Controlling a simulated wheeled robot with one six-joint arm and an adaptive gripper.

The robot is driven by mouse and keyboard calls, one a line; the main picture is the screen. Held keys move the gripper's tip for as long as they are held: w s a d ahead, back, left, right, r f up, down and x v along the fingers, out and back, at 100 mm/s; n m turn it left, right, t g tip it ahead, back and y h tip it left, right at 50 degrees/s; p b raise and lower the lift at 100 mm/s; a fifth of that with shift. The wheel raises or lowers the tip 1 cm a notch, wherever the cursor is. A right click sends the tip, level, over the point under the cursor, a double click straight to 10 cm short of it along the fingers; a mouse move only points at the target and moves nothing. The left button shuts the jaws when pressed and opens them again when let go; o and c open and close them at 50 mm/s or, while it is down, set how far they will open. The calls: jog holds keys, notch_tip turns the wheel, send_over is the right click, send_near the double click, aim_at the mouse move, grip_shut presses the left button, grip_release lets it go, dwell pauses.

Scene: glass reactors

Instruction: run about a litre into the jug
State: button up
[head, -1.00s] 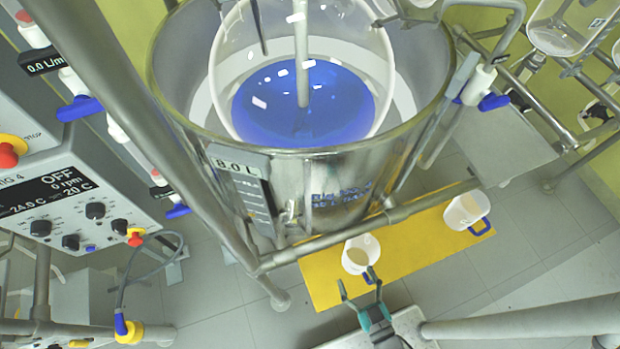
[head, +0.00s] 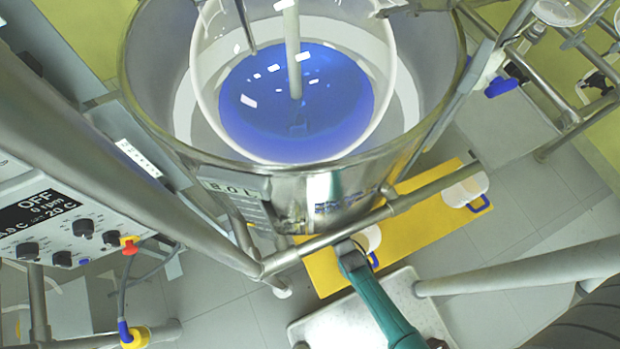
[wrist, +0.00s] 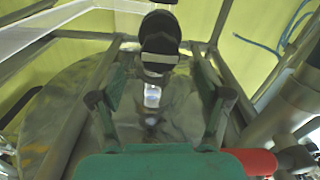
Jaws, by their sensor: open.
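The glass reactor (head: 380,60) stands in a steel jacket (head: 300,190) and holds blue liquid (head: 300,105). One white jug (head: 370,238) with a blue handle stands on the yellow mat (head: 420,220) below the jacket's front, partly hidden by my arm. A second white jug (head: 466,190) stands at the mat's right. In the wrist view my gripper (wrist: 160,88) is open and empty, with a finger on each side. A dark rounded fitting (wrist: 160,40) shows ahead between the fingers, and I cannot tell its distance. My fingertips are hidden in the head view.
A steel frame rail (head: 330,235) crosses before the jacket. A control box (head: 60,215) reading OFF stands at left. A blue-handled valve (head: 495,85) is at right. In the wrist view a red cylindrical part (wrist: 252,161) lies close to my gripper's right.

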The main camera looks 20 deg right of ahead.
jog(key=w, duration=0.7)
jog(key=shift+w, duration=0.3)
jog(key=c, duration=1.2)
